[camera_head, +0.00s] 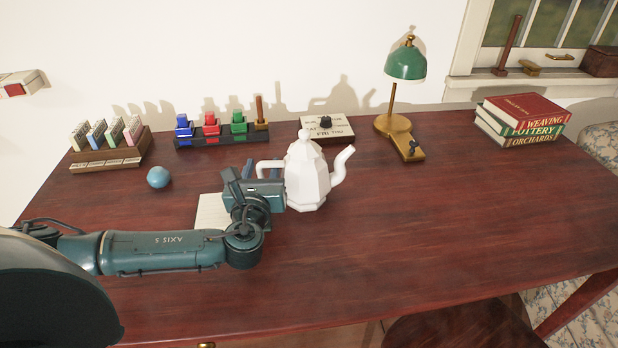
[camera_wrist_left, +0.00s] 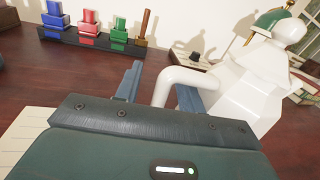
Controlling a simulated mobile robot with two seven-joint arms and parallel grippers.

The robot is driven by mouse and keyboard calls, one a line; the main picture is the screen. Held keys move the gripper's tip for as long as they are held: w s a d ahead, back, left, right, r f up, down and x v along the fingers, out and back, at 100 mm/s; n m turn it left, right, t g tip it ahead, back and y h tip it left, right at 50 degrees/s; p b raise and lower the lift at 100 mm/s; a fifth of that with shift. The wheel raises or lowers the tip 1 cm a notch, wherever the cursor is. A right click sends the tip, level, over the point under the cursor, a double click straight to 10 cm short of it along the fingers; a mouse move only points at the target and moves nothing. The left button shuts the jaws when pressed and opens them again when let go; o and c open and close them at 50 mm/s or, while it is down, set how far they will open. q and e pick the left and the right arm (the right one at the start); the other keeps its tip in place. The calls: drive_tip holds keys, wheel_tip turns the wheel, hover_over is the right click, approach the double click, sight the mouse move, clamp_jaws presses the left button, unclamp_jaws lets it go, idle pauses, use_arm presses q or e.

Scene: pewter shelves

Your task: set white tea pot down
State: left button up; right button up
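The white tea pot (camera_head: 307,178) stands upright on the dark red desk (camera_head: 400,240), its spout to the right and its handle to the left. My left gripper (camera_head: 260,170) is at the handle, on the tea pot's left side. In the left wrist view the tea pot (camera_wrist_left: 258,85) is at the right, and its handle comes down between the two fingers of the gripper (camera_wrist_left: 160,80). The fingers are apart, with a clear gap between the left finger and the handle. The tea pot's base is partly hidden in the wrist view. My right gripper is not in view.
A pale sheet (camera_head: 211,211) lies beside my left wrist, and a blue ball (camera_head: 158,177) is farther left. Stamp racks (camera_head: 222,140), a sign block (camera_head: 340,133), a green lamp (camera_head: 405,65) and books (camera_head: 522,115) line the back. The desk's right and front are clear.

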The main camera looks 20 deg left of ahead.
use_arm(q)
drive_tip(key=shift+c, duration=0.5)
clamp_jaws()
drive_tip(key=shift+r, duration=0.25)
